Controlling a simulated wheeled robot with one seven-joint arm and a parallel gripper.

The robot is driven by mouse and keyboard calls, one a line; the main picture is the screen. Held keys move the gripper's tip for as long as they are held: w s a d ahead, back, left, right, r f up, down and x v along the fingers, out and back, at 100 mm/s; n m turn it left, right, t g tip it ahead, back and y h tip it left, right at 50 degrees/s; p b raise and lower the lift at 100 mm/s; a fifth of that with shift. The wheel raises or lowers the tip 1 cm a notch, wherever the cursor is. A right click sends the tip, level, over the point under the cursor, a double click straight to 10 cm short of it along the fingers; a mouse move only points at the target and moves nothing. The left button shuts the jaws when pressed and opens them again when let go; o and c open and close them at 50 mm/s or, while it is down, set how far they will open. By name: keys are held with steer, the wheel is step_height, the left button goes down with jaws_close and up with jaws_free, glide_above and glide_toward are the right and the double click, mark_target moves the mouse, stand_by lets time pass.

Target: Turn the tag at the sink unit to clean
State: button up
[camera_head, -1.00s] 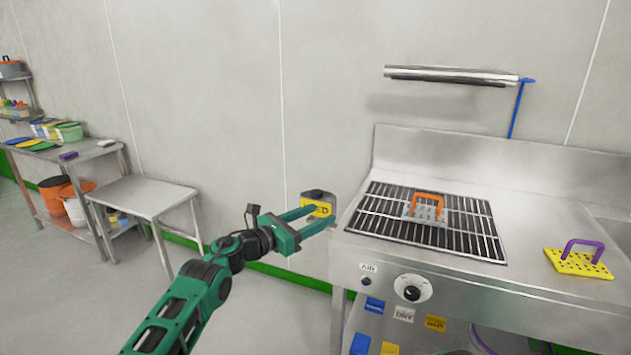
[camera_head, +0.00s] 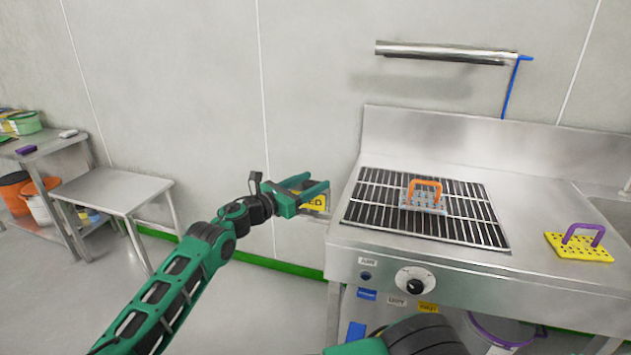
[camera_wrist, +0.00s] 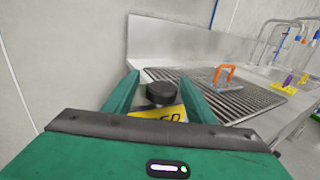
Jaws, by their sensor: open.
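The tag (camera_head: 316,202) at the left end of the sink unit (camera_head: 440,250) shows a yellow face with dark letters, only partly visible. In the wrist view the yellow tag (camera_wrist: 158,113) lies between my fingers, with a dark round knob (camera_wrist: 161,93) above it. My gripper (camera_head: 318,190) is open, its two green fingers on either side of the knob and tag. I cannot tell whether the fingers touch them. The full word on the tag is hidden.
A grate (camera_head: 380,205) on the sink unit holds a grey perforated block with an orange handle (camera_head: 425,193). A yellow block with a purple handle (camera_head: 580,246) lies to the right. A low steel table (camera_head: 112,188) stands left. A rail (camera_head: 445,52) is on the wall above.

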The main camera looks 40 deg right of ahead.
steer(key=shift+w+d, duration=0.2)
steer(key=shift+d, duration=1.25)
steer(key=shift+w, duration=0.1)
steer(key=c, duration=1)
steer(key=shift+w+n+t, duration=0.1)
steer(key=shift+n+t, duration=0.2)
steer(key=shift+t, duration=0.2)
steer(key=shift+c, duration=0.2)
steer(key=n+t, duration=0.1)
steer(key=n+t+y, duration=0.1)
steer(key=t, duration=0.1)
steer(key=w+n+t+y, duration=0.1)
steer(key=shift+a+t, duration=0.25)
steer(key=shift+t, duration=0.05)
steer(key=shift+w+a+n+t+y, duration=0.3)
steer(key=shift+a+n+t+y, duration=0.1)
steer(key=shift+n+t+y, duration=1.2)
steer(key=shift+w+a+n+t+y, duration=0.4)
steer(key=shift+n+t+y, duration=0.85)
steer(key=shift+y, duration=0.6)
steer(key=shift+w+a+n+t+y, duration=0.25)
steer(key=shift+a+n+t+y, duration=0.15)
steer(key=shift+n+t+y, duration=1.05)
steer(key=shift+a+f+n+y, duration=0.1)
steer(key=shift+a+n+y, duration=0.1)
steer(key=shift+n+y, duration=0.45)
steer(key=shift+a+n+y, duration=0.2)
steer(key=shift+n+y, duration=0.15)
steer(key=shift+y, duration=0.6)
